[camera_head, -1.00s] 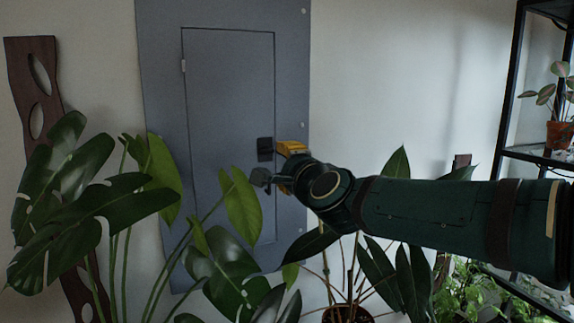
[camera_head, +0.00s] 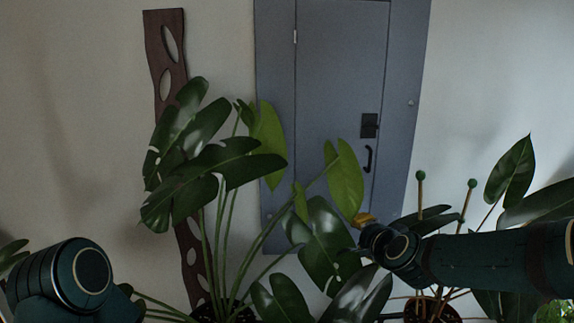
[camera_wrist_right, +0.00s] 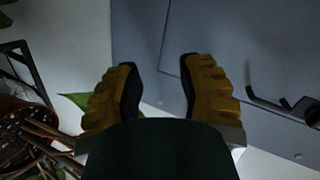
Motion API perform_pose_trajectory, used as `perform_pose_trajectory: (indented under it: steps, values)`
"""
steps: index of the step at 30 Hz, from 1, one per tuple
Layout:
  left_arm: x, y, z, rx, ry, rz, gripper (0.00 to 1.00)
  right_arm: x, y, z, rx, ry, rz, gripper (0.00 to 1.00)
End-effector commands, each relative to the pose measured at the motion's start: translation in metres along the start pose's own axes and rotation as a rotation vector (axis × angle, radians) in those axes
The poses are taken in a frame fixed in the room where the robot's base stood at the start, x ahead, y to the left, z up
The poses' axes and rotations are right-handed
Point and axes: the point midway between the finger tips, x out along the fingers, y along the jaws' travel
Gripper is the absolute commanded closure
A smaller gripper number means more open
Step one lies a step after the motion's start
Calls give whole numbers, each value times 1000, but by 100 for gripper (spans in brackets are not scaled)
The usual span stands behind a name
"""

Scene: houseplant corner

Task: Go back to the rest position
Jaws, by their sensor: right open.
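The grey panel door (camera_head: 338,110) is shut, with a black latch (camera_head: 369,125) and a dark handle (camera_head: 368,158). The handle also shows in the right wrist view (camera_wrist_right: 270,102), to the right of the fingers and apart from them. Part of my left arm shows at the lower left; its gripper is not visible.
A large-leaved plant (camera_head: 215,165) stands left of the door. A potted plant (camera_head: 512,172) with green-tipped stakes (camera_head: 420,190) stands close by my right arm. A dark wooden board with holes (camera_head: 168,60) leans on the wall. The upper left wall area is clear.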

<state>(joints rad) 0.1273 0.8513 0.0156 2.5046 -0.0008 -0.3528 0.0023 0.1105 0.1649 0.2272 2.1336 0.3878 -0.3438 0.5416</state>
Motion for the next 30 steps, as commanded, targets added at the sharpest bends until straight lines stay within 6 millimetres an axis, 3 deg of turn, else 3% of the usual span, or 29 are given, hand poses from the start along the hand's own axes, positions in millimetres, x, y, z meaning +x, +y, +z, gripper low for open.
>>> perform_pose_trajectory:
  steps: [1,3,8,11,15,18,21,24,30]
  values:
    - [0,0,0,0,0,0,53,12,33,17,-49,-43,59,62]
    - [0,0,0,0,0,0,53,23,76,39,-123,-103,130,62]
    - [0,0,0,0,0,0,53,30,172,93,-293,-268,275,62]
    - [0,0,0,0,0,0,53,21,232,128,-395,-391,353,62]
    - [0,0,0,0,0,0,53,-7,309,176,-532,-585,439,62]
    - [0,0,0,0,0,0,53,-32,353,204,-609,-716,478,62]
    - [0,0,0,0,0,0,53,-56,383,224,-665,-822,499,62]
    - [0,0,0,0,0,0,53,-72,399,235,-699,-889,507,62]
    - [0,0,0,0,0,0,53,-81,408,241,-717,-925,509,62]
